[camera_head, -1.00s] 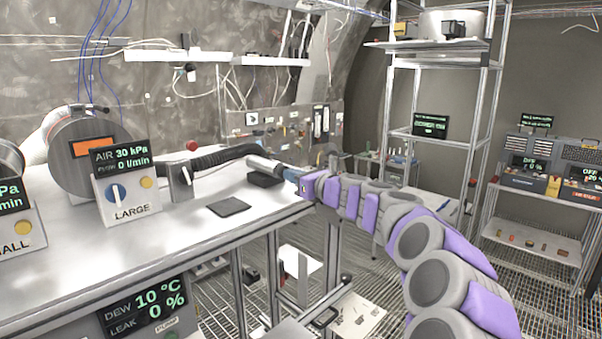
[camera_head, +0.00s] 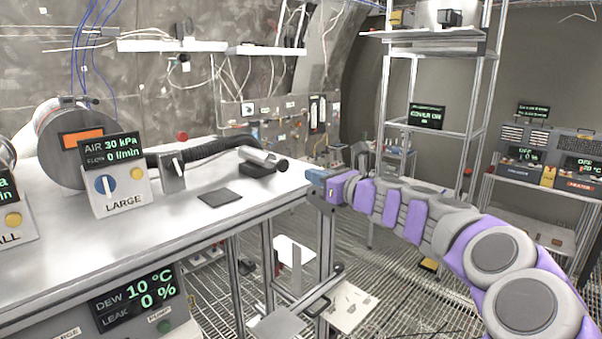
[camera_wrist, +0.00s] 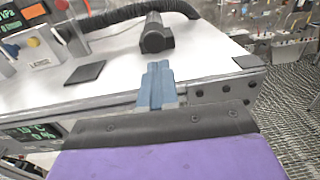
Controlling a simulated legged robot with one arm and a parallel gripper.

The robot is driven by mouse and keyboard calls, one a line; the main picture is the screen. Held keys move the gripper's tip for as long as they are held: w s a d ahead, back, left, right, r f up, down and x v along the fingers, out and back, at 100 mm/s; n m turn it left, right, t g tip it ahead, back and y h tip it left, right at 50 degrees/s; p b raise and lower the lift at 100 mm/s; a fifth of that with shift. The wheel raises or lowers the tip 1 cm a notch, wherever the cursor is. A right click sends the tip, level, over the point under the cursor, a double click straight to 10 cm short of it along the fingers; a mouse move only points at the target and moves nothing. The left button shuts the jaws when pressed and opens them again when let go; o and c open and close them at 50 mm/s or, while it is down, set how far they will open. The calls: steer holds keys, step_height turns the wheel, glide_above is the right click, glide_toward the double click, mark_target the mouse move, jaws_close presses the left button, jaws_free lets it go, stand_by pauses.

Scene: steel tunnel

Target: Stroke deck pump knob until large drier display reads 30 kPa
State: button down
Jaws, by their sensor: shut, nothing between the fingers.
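The large drier display (camera_head: 112,149) reads AIR 30 kPa and flow 0 l/min. It stands above a panel labelled LARGE (camera_head: 121,192) with a blue-and-white dial and a yellow button. The deck pump (camera_head: 262,158) is a silver cylinder with a dark knob end, lying on a black base on the bench and joined to a black corrugated hose. In the wrist view the dark pump end (camera_wrist: 156,34) faces me. My gripper (camera_head: 313,178) is shut and empty at the bench's right edge, apart from the pump. Its blue fingers (camera_wrist: 158,76) point towards the pump in the wrist view.
A flat black pad (camera_head: 220,198) lies on the bench (camera_head: 240,215). A lower display (camera_head: 135,298) reads DEW 10 °C, LEAK 0 %. A steel shelf rack (camera_head: 430,135) and another equipment shelf stand at right.

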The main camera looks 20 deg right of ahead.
steer(key=s, duration=0.3)
steer(key=shift+s+r, duration=0.15)
steer(key=shift+s, duration=0.1)
steer(key=shift+d, duration=0.15)
steer(key=shift+d, duration=0.3)
steer(key=shift+a, duration=0.35)
steer(key=shift+d, duration=0.2)
stand_by(0.4)
